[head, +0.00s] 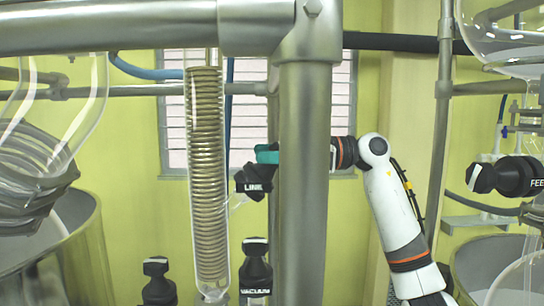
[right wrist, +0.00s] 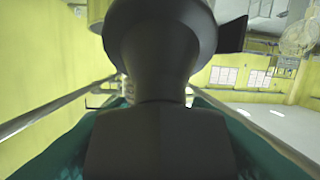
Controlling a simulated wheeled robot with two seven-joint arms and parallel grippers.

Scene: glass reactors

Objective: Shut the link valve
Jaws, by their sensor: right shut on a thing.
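The link valve (head: 255,182) is a black knob labelled LINK, just right of the coiled glass condenser in the head view. My right gripper (head: 267,155) reaches it from behind the thick metal post, which hides most of the hand; a teal finger part shows at the valve's top. In the right wrist view the black valve handle (right wrist: 160,110) fills the middle, with the teal fingers on both sides of it. My right gripper is shut on this handle. The valve's stem is partly hidden. My left gripper is not in view.
A thick metal post (head: 303,200) and crossbar (head: 110,27) stand in front of my right arm. The glass condenser (head: 207,180) is close left of the valve. The VACUUM valve (head: 256,270) and another black valve (head: 158,282) sit below; the FEED valve (head: 508,177) is at right.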

